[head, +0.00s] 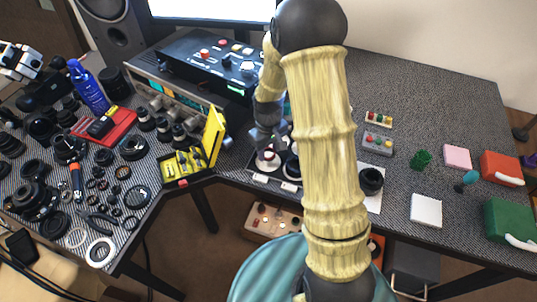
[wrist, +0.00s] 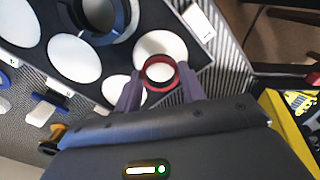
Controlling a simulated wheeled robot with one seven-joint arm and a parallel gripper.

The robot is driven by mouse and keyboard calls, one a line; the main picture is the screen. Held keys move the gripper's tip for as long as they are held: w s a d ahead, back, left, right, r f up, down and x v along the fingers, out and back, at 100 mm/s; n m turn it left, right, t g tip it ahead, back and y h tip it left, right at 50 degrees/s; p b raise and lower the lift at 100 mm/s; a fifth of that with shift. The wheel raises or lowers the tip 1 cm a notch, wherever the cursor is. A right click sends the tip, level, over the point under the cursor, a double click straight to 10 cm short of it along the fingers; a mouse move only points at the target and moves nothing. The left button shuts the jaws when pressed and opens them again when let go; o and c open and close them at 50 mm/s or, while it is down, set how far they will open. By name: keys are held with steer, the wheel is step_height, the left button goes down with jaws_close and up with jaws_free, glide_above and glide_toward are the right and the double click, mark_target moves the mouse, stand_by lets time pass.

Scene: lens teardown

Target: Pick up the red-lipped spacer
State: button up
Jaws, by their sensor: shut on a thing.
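The red-lipped spacer (wrist: 160,86) is a small ring with a red rim, between my fingertips in the wrist view. My gripper (wrist: 160,84) is shut on it, with one purple-grey finger on each side. A pale white disc shows through the ring and behind it. In the head view my gripper (head: 268,143) is over the tray at the bench's front edge, left of my forearm. A small red spot shows below it there. I cannot tell whether the spacer still touches the tray.
The dark tray (wrist: 112,62) has several round white spots, and a dark ring (wrist: 98,18) stands on it. A yellow open box (head: 213,135) with tools is close on the left. An instrument (head: 222,62) stands behind. A black lens part (head: 371,179) is right of my arm.

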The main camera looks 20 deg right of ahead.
step_height(320, 180, up, 7)
steer(key=shift+f, duration=0.1)
stand_by(0.7)
